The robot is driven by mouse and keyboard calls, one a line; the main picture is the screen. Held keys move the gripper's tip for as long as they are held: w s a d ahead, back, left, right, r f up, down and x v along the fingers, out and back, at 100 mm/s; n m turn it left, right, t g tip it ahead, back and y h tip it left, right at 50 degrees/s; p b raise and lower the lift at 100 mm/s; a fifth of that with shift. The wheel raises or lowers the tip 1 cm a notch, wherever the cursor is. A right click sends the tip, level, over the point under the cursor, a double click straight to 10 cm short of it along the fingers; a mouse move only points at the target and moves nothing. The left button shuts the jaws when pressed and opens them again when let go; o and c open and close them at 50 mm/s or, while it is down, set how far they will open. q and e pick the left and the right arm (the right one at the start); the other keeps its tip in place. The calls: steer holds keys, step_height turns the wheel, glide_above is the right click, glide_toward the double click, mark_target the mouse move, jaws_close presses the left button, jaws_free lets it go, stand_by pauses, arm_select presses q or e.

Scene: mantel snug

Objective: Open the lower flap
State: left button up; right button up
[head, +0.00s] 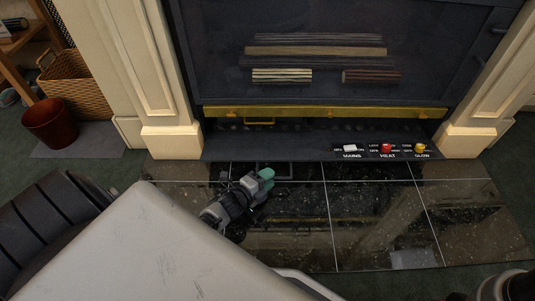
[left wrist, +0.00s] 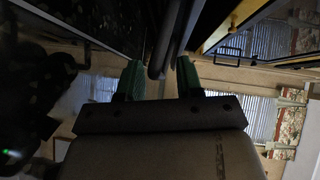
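The fireplace's lower front is a dark panel (head: 300,146) below a brass strip (head: 325,113); I cannot tell for sure which part is the lower flap. A dark bar handle (head: 291,170) shows low in front of this panel, just past my left gripper (head: 266,179). In the left wrist view the green fingertips of my left gripper (left wrist: 159,78) stand apart, and a dark bar (left wrist: 157,62) shows between and beyond them. Whether it touches a finger I cannot tell. My right gripper is not in view.
A basket (head: 75,83) and red bin (head: 50,123) stand left.

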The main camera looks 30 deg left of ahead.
arm_select(q)
steer(key=p+v, duration=0.4)
steer(key=v, duration=0.5)
steer(key=shift+a+r+p, duration=0.1)
steer(key=shift+r+p, duration=0.1)
steer(key=shift+p, duration=0.2)
steer(key=shift+s+a, duration=0.1)
steer(key=shift+s, duration=0.65)
